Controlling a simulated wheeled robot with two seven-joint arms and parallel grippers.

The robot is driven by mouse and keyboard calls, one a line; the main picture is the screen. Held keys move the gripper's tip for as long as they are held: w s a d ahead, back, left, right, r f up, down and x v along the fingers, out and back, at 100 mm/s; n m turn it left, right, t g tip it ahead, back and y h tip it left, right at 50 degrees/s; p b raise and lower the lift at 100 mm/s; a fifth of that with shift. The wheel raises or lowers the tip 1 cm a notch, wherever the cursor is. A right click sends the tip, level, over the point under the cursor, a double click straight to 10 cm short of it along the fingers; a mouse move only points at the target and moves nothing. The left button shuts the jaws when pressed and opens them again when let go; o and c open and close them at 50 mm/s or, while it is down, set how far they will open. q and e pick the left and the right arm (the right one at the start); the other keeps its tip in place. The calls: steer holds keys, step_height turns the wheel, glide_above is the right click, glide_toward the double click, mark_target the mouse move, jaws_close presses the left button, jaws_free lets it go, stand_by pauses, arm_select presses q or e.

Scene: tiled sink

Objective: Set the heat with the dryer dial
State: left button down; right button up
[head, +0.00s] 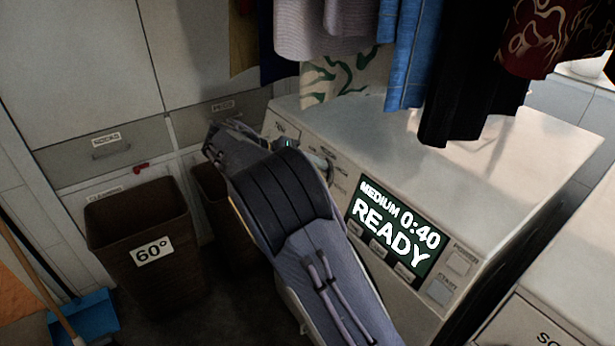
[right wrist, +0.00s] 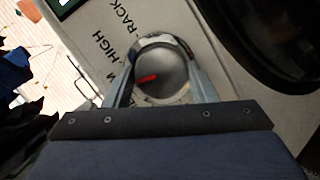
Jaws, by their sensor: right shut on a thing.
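The dryer dial (right wrist: 165,72) is a round metallic knob in the right wrist view. Its red mark points left and slightly down, toward a label ending in "M", just below "HIGH" and "RACK". My right gripper (right wrist: 162,78) is shut on the dial, with a finger on each side. In the head view, my right arm covers much of the dial's area on the dryer (head: 520,165). The dryer display (head: 397,232) reads "MEDIUM 0:40 READY". My left gripper is not in view.
Power (head: 460,262) and start (head: 440,289) buttons sit right of the display. Clothes (head: 405,55) hang over the dryer top. A brown "60°" basket (head: 145,225) stands at left, with a blue dustpan (head: 93,316) beside it.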

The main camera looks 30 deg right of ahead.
steer(key=m+b, duration=0.1)
steer(key=m+t+b, duration=0.1)
steer(key=shift+s+f+m+y, duration=0.1)
steer(key=shift+f+m+y, duration=0.05)
steer(key=shift+m+y, duration=0.15)
steer(key=shift+m+t+b, duration=0.3)
steer(key=shift+m+b, duration=0.5)
steer(key=shift+b, duration=0.1)
steer(key=o, duration=1)
steer(key=shift+r, duration=0.2)
steer(key=shift+c, duration=0.2)
steer(key=p+v, duration=0.1)
steer(key=v, duration=0.6)
steer(key=shift+a+r, duration=0.25)
steer(key=shift+r, duration=0.1)
